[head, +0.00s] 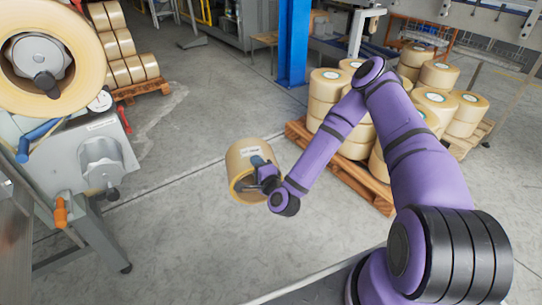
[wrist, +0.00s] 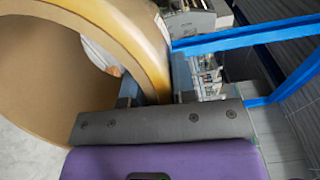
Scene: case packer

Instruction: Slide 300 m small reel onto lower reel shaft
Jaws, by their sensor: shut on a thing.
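A small tan tape reel (head: 241,160) with a white label is held in the air over the floor, near the middle of the head view. My gripper (head: 257,178) is shut on the reel's rim at its right side. In the wrist view the reel (wrist: 150,50) fills the upper left, its open core facing left; the fingertips are partly hidden by it. The lower reel shaft seems to be the bare grey hub (head: 103,163) on the machine at the left, apart from the held reel. A large reel (head: 88,38) sits on the upper shaft (head: 44,68).
An orange-handled lever (head: 61,212) and a blue handle (head: 42,130) stick out from the machine. Pallets of stacked reels (head: 330,88) stand behind my arm and at the back left. A blue post (head: 293,45) rises behind. The floor between machine and reel is clear.

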